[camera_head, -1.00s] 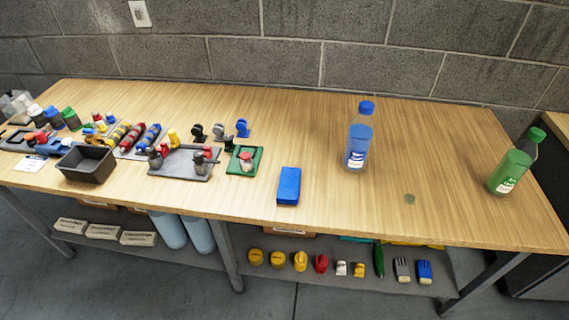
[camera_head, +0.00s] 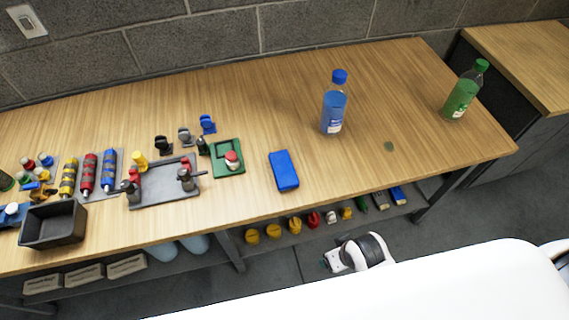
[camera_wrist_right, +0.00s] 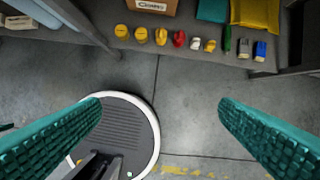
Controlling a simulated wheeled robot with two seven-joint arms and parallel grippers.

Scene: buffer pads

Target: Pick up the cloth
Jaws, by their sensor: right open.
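A teal folded cloth (camera_wrist_right: 212,10) and a yellow cloth (camera_wrist_right: 256,14) lie on the lower shelf at the top of the right wrist view, partly cut off. A cardboard box marked "Cloths" (camera_wrist_right: 152,6) stands left of them. The cloths cannot be made out in the head view now. My right gripper (camera_wrist_right: 160,105) is open and empty, its two teal fingers wide apart above the floor, clear of the shelf. My left gripper is not in view.
The wooden table (camera_head: 235,105) carries a blue block (camera_head: 284,171), a blue bottle (camera_head: 334,104), a green bottle (camera_head: 463,92), a black bin (camera_head: 53,224) and small parts. Several small items line the shelf's front. A table leg (camera_wrist_right: 90,25) stands left of the box.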

